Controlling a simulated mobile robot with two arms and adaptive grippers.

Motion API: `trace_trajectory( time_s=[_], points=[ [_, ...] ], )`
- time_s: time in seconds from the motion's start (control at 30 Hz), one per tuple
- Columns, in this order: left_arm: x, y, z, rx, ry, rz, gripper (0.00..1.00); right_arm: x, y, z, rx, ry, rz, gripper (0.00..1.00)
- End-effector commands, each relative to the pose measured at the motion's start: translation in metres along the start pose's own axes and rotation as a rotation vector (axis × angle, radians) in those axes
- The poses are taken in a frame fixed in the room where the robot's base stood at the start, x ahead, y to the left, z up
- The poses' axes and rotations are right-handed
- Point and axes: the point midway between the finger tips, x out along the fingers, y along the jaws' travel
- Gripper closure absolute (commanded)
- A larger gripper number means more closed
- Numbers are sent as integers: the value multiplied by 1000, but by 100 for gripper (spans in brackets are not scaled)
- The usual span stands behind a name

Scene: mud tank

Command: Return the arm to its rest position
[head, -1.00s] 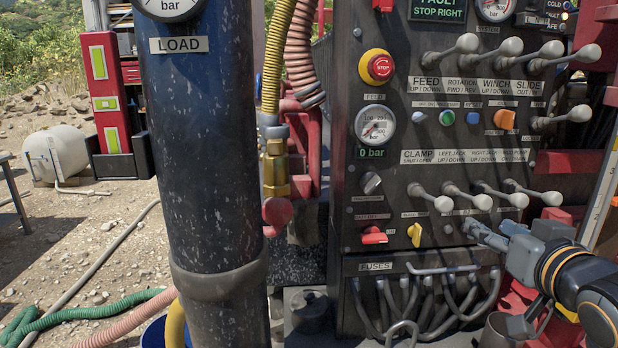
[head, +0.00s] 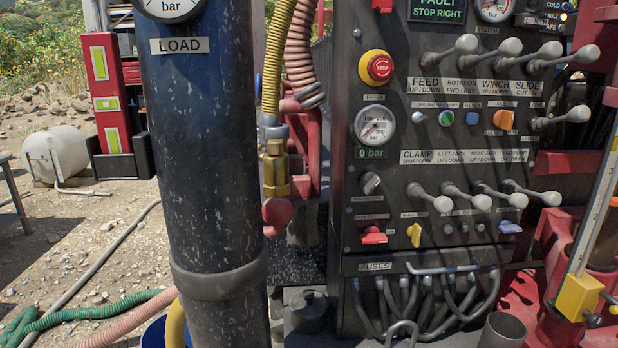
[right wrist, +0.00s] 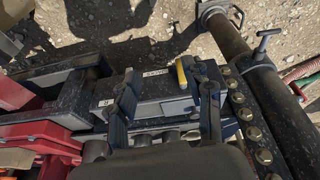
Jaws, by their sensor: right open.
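My right gripper (right wrist: 168,100) shows only in the right wrist view. Its two dark fingers stand apart with nothing between them. Beyond them is a dark box-like surface with a small white label and a yellow handle (right wrist: 181,74) near the right finger; I see no grip on it. Neither arm shows in the head view. There the black control panel (head: 395,262) fills the right half, with grey levers in two rows, a red stop button (head: 380,68) and a yellow switch (head: 415,235). My left gripper is out of view.
A thick dark column (head: 210,150) stands left of the panel in the head view. Corrugated hoses hang between them. A red frame with a yellow block (head: 578,297) is at the lower right. In the right wrist view, a bolted flange (right wrist: 252,132) lies close at the right.

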Motion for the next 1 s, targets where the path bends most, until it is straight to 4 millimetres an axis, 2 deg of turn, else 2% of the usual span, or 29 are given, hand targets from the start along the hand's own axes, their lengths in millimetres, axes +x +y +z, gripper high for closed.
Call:
trace_trajectory(
  time_s=[0.03, 0.27, 0.47, 0.6, 0.67, 0.8, 0.9, 1.0],
  points=[
    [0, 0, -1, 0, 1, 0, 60, 16, 1, -3, 0, -1, 3, 49],
    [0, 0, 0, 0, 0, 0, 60, 79, -1, 5, -2, -26, -2, 49],
    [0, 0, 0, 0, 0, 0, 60, 151, -5, 29, -7, -57, -8, 49],
    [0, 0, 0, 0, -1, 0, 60, 216, -8, 65, -12, -89, -12, 49],
    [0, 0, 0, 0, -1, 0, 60, 242, -9, 86, -15, -104, -14, 49],
    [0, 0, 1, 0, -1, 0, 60, 292, -12, 141, -22, -136, -17, 49],
    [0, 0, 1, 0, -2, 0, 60, 318, -13, 184, -28, -158, -20, 49],
    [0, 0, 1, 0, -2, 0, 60, 335, -14, 226, -33, -177, -22, 49]
  ],
)
